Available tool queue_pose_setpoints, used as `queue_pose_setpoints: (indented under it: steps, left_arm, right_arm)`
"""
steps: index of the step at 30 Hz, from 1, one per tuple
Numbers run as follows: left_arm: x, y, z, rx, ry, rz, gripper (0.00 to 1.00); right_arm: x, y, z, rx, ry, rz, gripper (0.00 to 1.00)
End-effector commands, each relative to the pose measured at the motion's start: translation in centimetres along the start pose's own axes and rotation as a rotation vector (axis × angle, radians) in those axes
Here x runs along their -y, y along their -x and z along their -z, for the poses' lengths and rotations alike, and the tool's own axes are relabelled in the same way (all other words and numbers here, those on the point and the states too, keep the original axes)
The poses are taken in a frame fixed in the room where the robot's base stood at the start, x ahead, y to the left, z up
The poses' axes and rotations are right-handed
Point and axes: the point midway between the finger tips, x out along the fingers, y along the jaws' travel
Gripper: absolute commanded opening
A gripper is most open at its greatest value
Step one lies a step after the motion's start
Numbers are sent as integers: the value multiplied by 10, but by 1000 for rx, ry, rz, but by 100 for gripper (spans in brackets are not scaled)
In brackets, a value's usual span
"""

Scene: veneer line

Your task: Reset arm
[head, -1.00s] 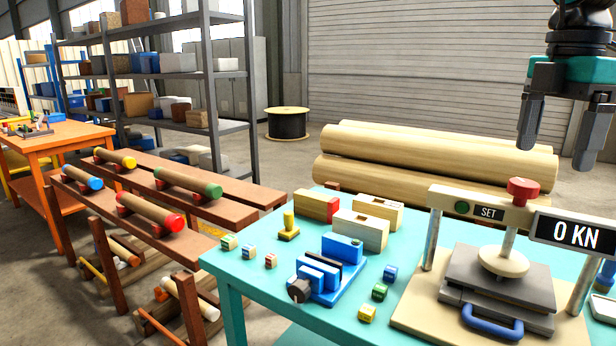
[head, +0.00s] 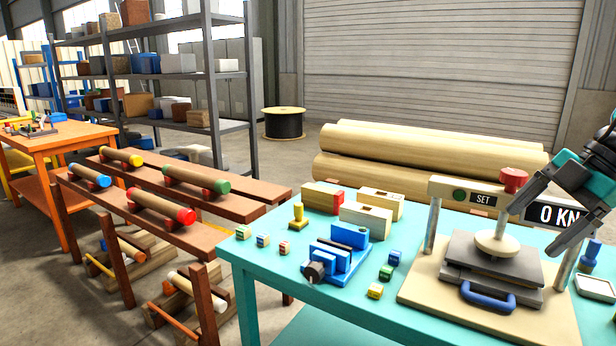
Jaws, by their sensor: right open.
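My right gripper (head: 530,218) is at the right edge, in front of the press's right side and its "0 KN" display. It is open, its dark fingers angled down to the left, with nothing seen between them. It partly covers the display (head: 545,214) and the right post. The press (head: 484,190) stands on the teal table, with a red knob (head: 513,180), a round cream pad and dark plates with a blue handle (head: 487,297). My left gripper is not in view.
A blue vise (head: 337,256), wooden blocks (head: 366,217) and several small coloured cubes (head: 375,291) lie on the teal table (head: 262,275). Large logs (head: 430,150) lie behind it. A brown rack (head: 240,207) with colour-ended rollers stands left. A cable drum (head: 283,123) stands on the floor behind.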

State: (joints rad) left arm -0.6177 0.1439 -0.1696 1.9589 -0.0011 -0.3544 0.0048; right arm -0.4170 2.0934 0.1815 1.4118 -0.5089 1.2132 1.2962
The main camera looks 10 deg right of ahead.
Motion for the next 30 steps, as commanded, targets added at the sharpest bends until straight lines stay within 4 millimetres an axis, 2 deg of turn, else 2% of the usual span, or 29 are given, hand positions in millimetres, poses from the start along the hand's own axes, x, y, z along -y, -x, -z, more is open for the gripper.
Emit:
queue_pose_setpoints:
  steps: [1,6,15,19,23,26,30]
  left_arm:
    - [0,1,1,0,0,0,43]
    - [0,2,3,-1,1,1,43]
    - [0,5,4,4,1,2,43]
    - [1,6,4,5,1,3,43]
    - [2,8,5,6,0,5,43]
    - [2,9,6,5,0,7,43]
    - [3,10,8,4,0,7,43]
  right_arm:
    - [10,-18,-14,-71,-17,-51,88]
    - [33,-73,-44,-239,-64,-254,88]
    - [84,-170,-71,-378,-261,-608,88]
    - [111,-212,-71,-382,-389,-730,88]
    - [139,-254,-63,-361,-532,-820,88]
    - [160,-286,-50,-332,-652,-863,88]
    - [190,-329,-22,-285,-825,-879,88]
